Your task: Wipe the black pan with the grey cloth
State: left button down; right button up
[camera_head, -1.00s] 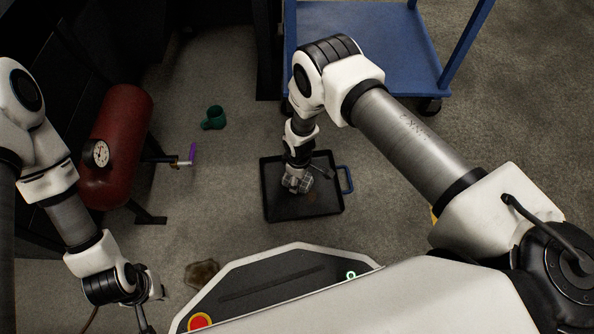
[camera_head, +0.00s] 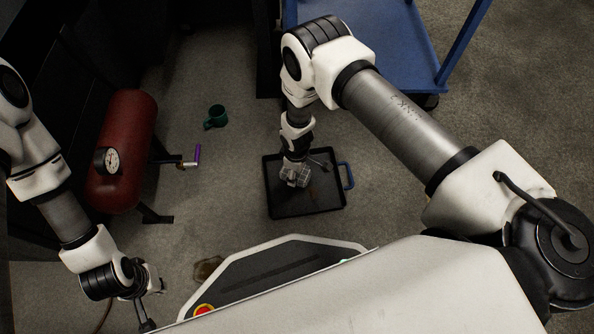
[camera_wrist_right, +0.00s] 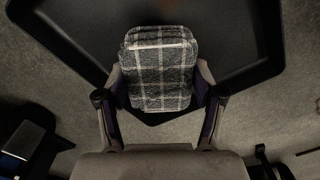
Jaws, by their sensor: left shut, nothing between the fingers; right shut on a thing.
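The black pan (camera_head: 322,204) is a shallow square tray with a blue handle, lying on the floor in the head view. A faint brownish mark shows on its bottom, right of the cloth. My right gripper (camera_head: 296,183) reaches down into the pan's left half, shut on the grey cloth (camera_wrist_right: 160,70). The cloth is a folded checked pad between the two fingers in the right wrist view, over the pan's corner area (camera_wrist_right: 235,45). I cannot tell whether it touches the pan's bottom. My left gripper (camera_head: 146,322) is shut and empty at the lower left, away from the pan.
A red tank (camera_head: 120,150) with a gauge and a purple-handled valve (camera_head: 197,154) stands at the left. A blue cart (camera_head: 380,40) stands behind the pan. Floor right of the pan is clear.

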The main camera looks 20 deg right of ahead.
jog(key=shift+r+p, duration=1.85)
jog(key=shift+r, duration=0.45)
jog(key=shift+w, duration=0.1)
